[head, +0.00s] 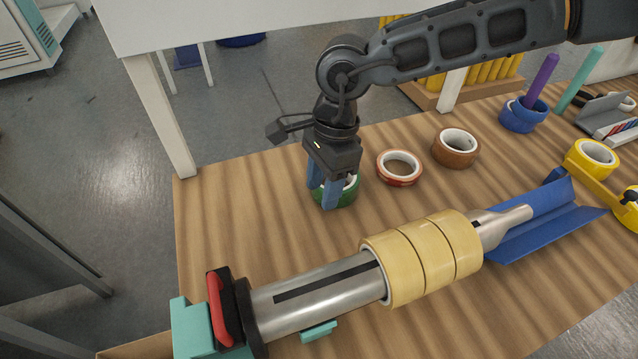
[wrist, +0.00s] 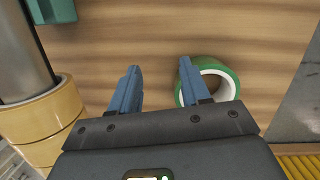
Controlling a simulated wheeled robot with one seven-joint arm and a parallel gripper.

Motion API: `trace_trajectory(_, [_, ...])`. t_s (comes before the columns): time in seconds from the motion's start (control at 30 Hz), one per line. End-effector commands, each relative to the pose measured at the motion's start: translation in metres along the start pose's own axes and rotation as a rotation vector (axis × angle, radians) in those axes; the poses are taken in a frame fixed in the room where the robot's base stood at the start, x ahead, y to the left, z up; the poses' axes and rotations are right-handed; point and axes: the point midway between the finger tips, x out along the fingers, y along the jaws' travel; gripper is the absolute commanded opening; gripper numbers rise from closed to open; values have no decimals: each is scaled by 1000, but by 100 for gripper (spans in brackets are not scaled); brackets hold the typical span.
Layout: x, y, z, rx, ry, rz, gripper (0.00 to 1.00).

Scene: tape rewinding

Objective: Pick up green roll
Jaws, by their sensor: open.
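The green roll (head: 350,193) lies flat on the wooden table near its back left part, partly hidden behind one blue finger in the head view. My gripper (head: 320,196) points down at it with its two blue fingers apart and empty. In the wrist view, the green roll (wrist: 217,64) sits right of centre with its white core showing. There the right finger of my gripper (wrist: 159,65) overlaps the roll's left rim, while the left finger is over bare wood. I cannot tell whether the right finger touches the roll.
A red roll (head: 400,181) and a brown roll (head: 455,162) lie just right of the green one. A metal spindle (head: 320,297) bearing several tan rolls (head: 405,265) stretches across the front. The table's left edge is near. Bare wood (head: 235,220) lies left of my gripper.

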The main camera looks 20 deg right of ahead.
Motion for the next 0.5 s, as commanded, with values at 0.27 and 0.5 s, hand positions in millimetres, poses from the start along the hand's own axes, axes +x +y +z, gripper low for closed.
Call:
trace_trajectory(0.27, [-9,-12,-67,-35,184,-38,47])
trace_trajectory(0.5, [14,-14,-71,-35,181,-37,47])
